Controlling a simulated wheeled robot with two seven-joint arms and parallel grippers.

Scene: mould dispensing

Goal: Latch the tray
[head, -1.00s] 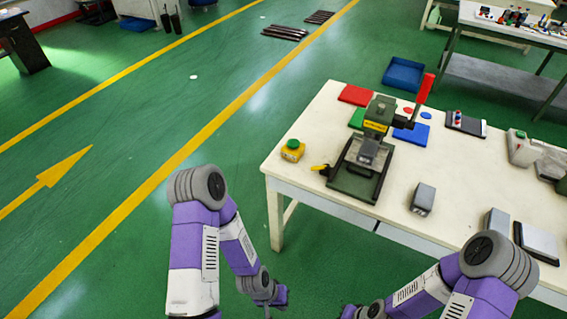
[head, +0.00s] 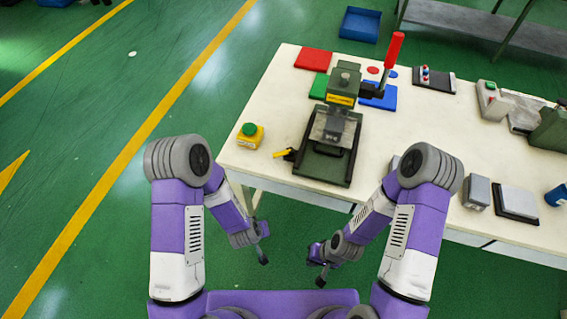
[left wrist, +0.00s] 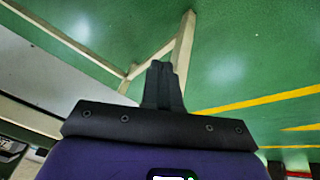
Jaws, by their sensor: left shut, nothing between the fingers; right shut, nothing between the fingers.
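A dark green press (head: 341,88) with a red-handled lever (head: 394,50) stands on the white table. Its tray (head: 322,166) lies at the front of the press base, and a small yellow latch handle (head: 285,154) sticks out at its left side. My left gripper (head: 264,258) is shut and empty, below and in front of the table edge. Its closed fingers also show in the left wrist view (left wrist: 161,85). My right gripper (head: 318,276) is shut and empty, to the right of the left one, also short of the table.
A yellow box with a green button (head: 249,137) stands left of the press. Red (head: 313,59), green (head: 319,87) and blue (head: 379,97) pads lie behind it. Grey blocks (head: 477,191) stand on the right. The table edge (head: 262,181) lies between my grippers and the press.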

